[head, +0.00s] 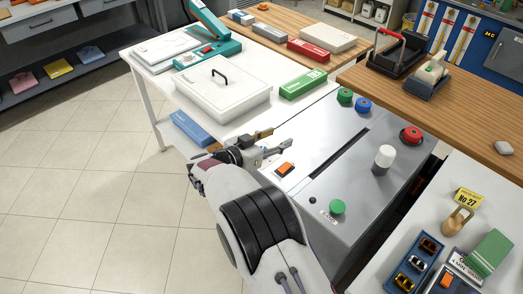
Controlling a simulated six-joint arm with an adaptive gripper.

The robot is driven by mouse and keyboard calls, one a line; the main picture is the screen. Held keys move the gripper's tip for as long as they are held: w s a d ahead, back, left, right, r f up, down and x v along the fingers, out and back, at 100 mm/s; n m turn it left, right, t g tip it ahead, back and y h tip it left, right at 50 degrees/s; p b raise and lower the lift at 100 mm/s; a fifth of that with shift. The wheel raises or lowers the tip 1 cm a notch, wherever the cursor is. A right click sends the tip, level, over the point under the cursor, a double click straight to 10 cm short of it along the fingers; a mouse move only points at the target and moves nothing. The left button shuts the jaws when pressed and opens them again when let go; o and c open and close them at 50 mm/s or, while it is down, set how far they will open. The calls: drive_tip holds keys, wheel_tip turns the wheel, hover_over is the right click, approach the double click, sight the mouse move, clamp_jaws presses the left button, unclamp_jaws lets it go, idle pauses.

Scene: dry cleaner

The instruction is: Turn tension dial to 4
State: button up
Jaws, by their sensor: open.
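The grey machine panel (345,187) carries several controls, and I cannot read which one is the tension dial. A white upright knob (383,158) stands at its right side. A green round knob (337,207) sits near the front edge beside a small label. No number or pointer is legible. My gripper (280,138) is open, over the panel's left edge near the white table. Nothing shows between its fingers. It is apart from both knobs, to their left.
An orange rocker switch (285,169) lies close to my gripper. A red mushroom button (411,134), a green button (345,96) and a blue button (364,105) stand on the panel. A dark slot (339,153) crosses it. A white lidded box (222,88) is behind left.

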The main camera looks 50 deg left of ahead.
drive_tip(key=w+d+r+n+t+y, duration=0.1)
drive_tip(key=w+r+n+y, duration=0.15)
drive_tip(key=w, duration=0.25)
drive_tip(key=s+f+n+g+y, duration=0.2)
drive_tip(key=s+f, duration=0.1)
drive_tip(key=s+f+n+g+y, duration=0.2)
drive_tip(key=s+f+n+y, duration=0.1)
drive_tip(key=s+a+f+n+g+y, duration=0.1)
drive_tip(key=s+f+n+g+y, duration=0.1)
drive_tip(key=s+f+g, duration=0.1)
drive_tip(key=shift+n, duration=0.25)
drive_tip(key=shift+s+a+f+g, duration=0.15)
drive_tip(key=shift+s+g, duration=0.05)
drive_tip(key=shift+g, duration=0.1)
drive_tip(key=shift+m, duration=0.4)
drive_tip(key=shift+w+a+y, duration=0.1)
drive_tip(key=shift+y, duration=0.15)
drive_tip(key=shift+x, duration=3.75)
